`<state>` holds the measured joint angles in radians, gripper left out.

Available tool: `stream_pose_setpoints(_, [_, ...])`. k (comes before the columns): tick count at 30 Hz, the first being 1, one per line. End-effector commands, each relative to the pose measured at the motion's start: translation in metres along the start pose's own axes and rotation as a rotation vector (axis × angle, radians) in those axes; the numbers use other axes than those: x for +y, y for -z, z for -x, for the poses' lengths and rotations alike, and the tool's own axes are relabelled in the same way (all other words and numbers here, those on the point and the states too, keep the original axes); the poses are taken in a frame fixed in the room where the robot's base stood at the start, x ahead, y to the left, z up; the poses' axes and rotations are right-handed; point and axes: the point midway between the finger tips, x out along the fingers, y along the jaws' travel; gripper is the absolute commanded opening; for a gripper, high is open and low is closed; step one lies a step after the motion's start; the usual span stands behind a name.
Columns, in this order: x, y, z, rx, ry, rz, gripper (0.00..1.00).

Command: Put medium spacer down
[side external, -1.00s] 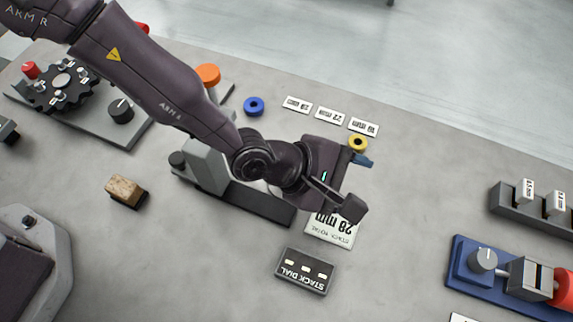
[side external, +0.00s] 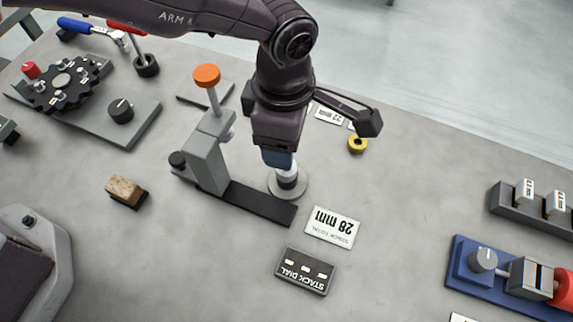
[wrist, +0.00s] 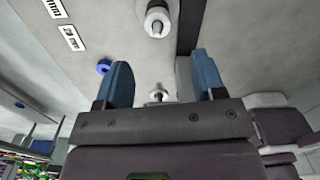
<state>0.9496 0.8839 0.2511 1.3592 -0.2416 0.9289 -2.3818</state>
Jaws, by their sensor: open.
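My gripper (side external: 279,163) points down over the stacking post (side external: 287,182) in the side view, its blue fingertips close to the post's top. In the wrist view my gripper (wrist: 162,75) has its fingers wide apart, with no spacer between them. The post shows a white top and dark and white bands on a round grey base; I cannot tell whether a medium spacer is on it. A blue spacer (wrist: 103,67) shows in the wrist view and is hidden in the side view.
A grey press with an orange knob (side external: 206,75) stands left of my gripper on a black bar (side external: 252,201). A card reading 28 mm (side external: 332,227) and a stack dial box (side external: 305,270) lie in front.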

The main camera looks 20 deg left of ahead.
Motion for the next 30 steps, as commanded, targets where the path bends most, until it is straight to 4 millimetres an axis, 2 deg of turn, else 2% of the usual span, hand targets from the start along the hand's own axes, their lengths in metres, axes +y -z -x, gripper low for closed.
stream_pose_setpoints(3, [0.0,0.001,-0.021,0.003,0.002,0.001,0.63])
stream_pose_setpoints(11, [0.001,0.002,-0.041,0.0,0.001,0.001,0.63])
stream_pose_setpoints(19, [0.003,0.004,-0.08,0.001,0.001,-0.001,0.63])
stream_pose_setpoints(29, [0.003,0.004,-0.086,-0.001,0.0,-0.001,0.63])
stream_pose_setpoints(30, [0.003,0.004,-0.086,-0.001,0.0,-0.001,0.54])
